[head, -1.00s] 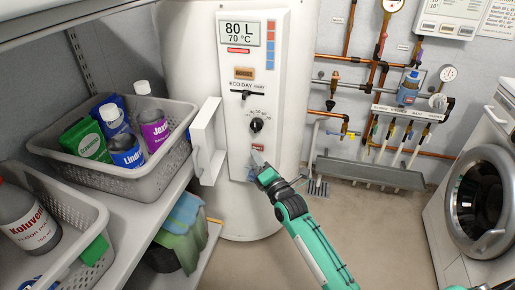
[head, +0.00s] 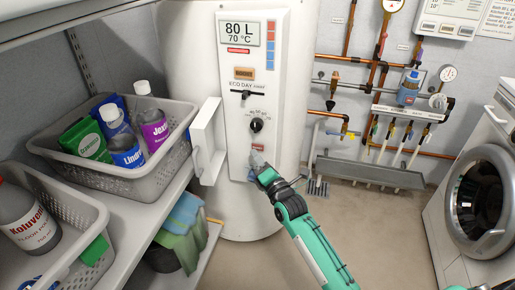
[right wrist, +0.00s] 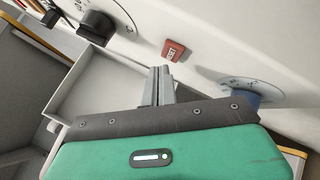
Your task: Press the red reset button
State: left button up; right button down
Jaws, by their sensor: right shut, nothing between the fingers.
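The red reset button (right wrist: 173,50) shows in the right wrist view as a small red block with lettering on the white panel. In the head view the red button (head: 258,147) sits low on the heater's front panel, below the black knob (head: 256,125). My right gripper (head: 256,160) is shut and empty, its tips just below the button in the head view. In the right wrist view the shut fingers (right wrist: 160,76) point toward the panel, with a visible gap in the picture between tips and button. My left gripper is not in view.
A blue knob (right wrist: 245,90) is right of the fingers in the wrist view. An open white panel door (head: 207,140) stands left of the panel. A shelf with grey baskets (head: 165,170) is at left, a washing machine (head: 440,215) at right. Floor between is clear.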

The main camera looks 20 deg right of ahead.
jog(key=shift+w+d, duration=0.1)
jog(key=shift+w, duration=0.1)
dwell(0.4)
jog(key=shift+w+d, duration=0.15)
jog(key=shift+w, duration=0.05)
jog(key=shift+w+d, duration=0.25)
jog(key=shift+w, duration=0.05)
dwell(0.7)
jog(key=shift+s+a+p, duration=0.1)
jog(key=shift+p, duration=0.25)
jog(key=shift+s+a+p, duration=0.4)
jog(key=shift+s+p, duration=0.05)
jog(key=shift+s, duration=0.15)
